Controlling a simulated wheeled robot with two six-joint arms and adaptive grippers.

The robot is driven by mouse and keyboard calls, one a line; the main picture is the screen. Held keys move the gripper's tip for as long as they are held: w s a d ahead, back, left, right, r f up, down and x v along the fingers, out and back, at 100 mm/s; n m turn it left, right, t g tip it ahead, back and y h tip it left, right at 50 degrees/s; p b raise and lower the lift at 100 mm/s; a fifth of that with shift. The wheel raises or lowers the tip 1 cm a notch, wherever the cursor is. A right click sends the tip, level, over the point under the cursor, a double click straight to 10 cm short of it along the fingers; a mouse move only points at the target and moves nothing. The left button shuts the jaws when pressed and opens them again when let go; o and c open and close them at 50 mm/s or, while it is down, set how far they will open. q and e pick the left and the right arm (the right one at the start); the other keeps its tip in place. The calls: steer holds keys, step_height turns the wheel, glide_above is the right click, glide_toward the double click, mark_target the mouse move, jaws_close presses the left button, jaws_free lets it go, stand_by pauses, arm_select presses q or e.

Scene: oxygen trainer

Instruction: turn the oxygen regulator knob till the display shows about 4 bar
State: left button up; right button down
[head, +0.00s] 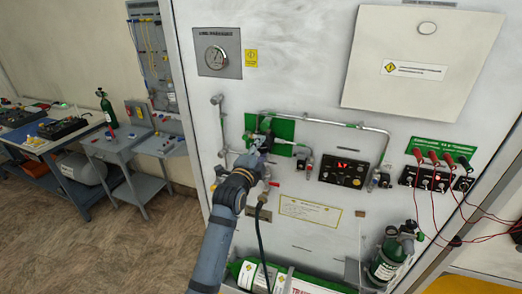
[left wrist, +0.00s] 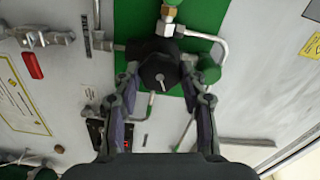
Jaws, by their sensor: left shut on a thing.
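The black regulator knob (left wrist: 159,72) with a white pointer mark sits in front of a green plate (left wrist: 198,22) in the left wrist view. My left gripper (left wrist: 160,84) has one finger on each side of the knob and is shut on it. In the head view my left gripper (head: 261,143) reaches up to the green plate (head: 283,131) on the white panel and mostly hides the knob. The display (head: 347,164) on a black box right of the gripper shows red marks too small to read. My right gripper is not in view.
Metal pipes (head: 335,122) with valves run around the regulator. Red and black cables (head: 437,160) hang at the right, above a green cylinder (head: 388,262). A dark hose (head: 260,232) hangs beside my left arm.

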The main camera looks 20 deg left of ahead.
arm_select(q)
steer(key=shift+m, duration=0.7)
steer(key=o, duration=1.2)
steer(key=shift+c, duration=0.2)
steer(key=s, duration=1.2)
steer(key=shift+a, duration=0.2)
